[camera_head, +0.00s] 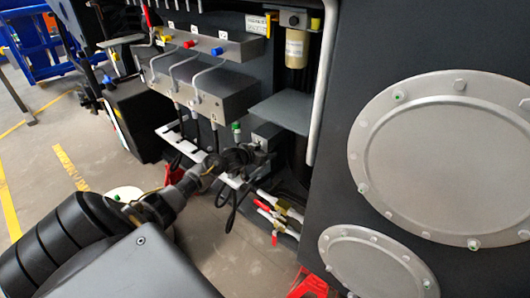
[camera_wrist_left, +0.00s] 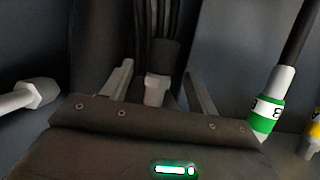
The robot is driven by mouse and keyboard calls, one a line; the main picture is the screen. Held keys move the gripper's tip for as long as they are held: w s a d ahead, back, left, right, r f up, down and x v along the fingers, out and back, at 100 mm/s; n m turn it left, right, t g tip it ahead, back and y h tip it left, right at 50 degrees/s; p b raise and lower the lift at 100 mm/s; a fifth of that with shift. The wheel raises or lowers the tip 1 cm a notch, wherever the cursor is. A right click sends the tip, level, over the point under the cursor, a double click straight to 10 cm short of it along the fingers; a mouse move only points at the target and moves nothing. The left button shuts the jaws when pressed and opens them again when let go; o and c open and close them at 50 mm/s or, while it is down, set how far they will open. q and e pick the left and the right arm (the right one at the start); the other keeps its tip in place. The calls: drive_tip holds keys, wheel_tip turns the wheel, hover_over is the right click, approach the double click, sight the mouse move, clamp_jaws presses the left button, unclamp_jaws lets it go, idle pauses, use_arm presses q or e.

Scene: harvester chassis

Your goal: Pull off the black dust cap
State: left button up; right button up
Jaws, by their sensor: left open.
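My left gripper (camera_wrist_left: 159,70) is open in the left wrist view, with one grey finger on each side of a fitting. The fitting has a black cylindrical part (camera_wrist_left: 163,55), which looks like the dust cap, and a light grey collar (camera_wrist_left: 155,91) nearer the camera. Gaps show between the fingers and the fitting, so I see no grip on it. In the head view my left gripper (camera_head: 242,158) reaches in from the left to the low part of the chassis. It hides the cap there. My right gripper is not in view.
A green-and-white labelled connector (camera_wrist_left: 265,112) stands to the right of the fingers, and a grey hex-ended fitting (camera_wrist_left: 35,95) to the left. Black hoses (camera_wrist_left: 155,18) run behind. Red-handled valves (camera_head: 270,215) sit below right of the gripper, under a grey shelf (camera_head: 285,108).

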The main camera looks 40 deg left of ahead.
use_arm(q)
drive_tip(key=shift+c, duration=0.6)
clamp_jaws()
drive_tip(key=shift+f, duration=0.15)
drive_tip(key=shift+f, duration=0.1)
wheel_tip(320, 180, down, 4)
drive_tip(key=b, duration=0.3)
drive_tip(key=shift+f, duration=0.1)
idle(0.6)
